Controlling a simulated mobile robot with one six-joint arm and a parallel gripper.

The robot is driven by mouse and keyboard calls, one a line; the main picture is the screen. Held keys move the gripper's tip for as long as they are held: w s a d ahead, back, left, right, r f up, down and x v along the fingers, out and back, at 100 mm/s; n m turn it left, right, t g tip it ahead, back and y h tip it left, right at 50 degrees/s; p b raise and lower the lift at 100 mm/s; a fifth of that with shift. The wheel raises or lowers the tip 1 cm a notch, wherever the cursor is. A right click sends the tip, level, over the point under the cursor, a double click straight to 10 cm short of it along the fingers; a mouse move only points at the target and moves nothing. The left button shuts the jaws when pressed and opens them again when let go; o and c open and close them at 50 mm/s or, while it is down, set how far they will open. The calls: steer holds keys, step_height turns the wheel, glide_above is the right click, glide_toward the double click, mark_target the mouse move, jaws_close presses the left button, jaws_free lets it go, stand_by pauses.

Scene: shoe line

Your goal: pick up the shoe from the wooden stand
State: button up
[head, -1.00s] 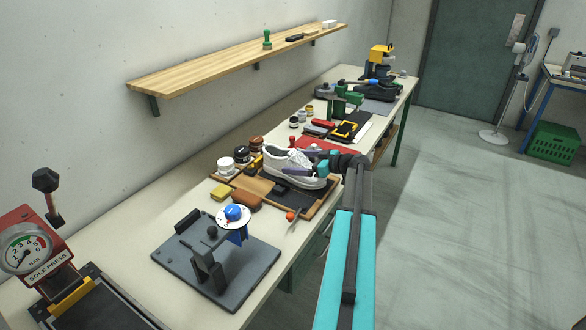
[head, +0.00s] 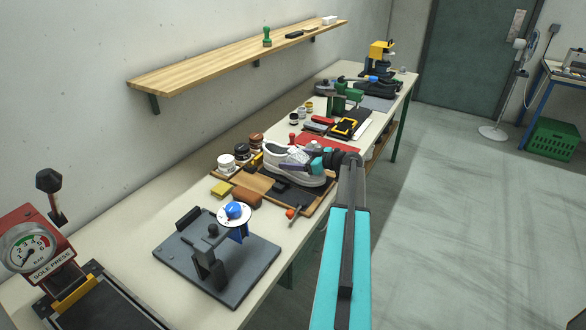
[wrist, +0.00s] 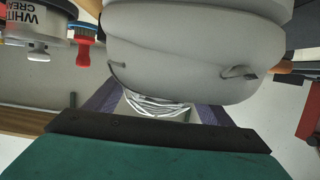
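The white shoe (head: 276,158) sits over a dark mat on the wooden tray-like stand (head: 318,201), in the middle of the bench. In the wrist view the shoe (wrist: 195,50) fills the upper middle, with its pale laces near the gripper. My gripper (head: 297,163) is at the shoe, reaching in from the right. Its two purple fingers show apart in the wrist view (wrist: 160,108), one on each side of the lace area. The shoe hides the fingertips, so contact is unclear. I see no lift of the shoe.
Jars (head: 227,163), a yellow sponge (head: 222,189) and a brown brush (head: 247,198) lie close left of the shoe. An orange-tipped tool (head: 291,212) lies at the front edge. A grey fixture with a blue knob (head: 235,211) stands nearer. A shelf (head: 230,65) hangs above.

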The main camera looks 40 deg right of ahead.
steer(key=c, duration=0.7)
steer(key=shift+r, duration=0.15)
steer(key=shift+r+b, duration=0.85)
steer(key=shift+r, duration=0.15)
steer(key=s+a+r+b, duration=0.1)
steer(key=s+a+b, duration=0.1)
steer(key=s, duration=0.3)
steer(key=s+a+b, duration=0.2)
steer(key=s, duration=0.2)
steer(key=s+a+r+b, duration=0.1)
steer(key=s+a, duration=0.1)
steer(key=s, duration=0.3)
steer(key=shift+s+a+r+b, duration=0.3)
steer(key=shift+r+b, duration=0.05)
steer(key=shift+b, duration=0.05)
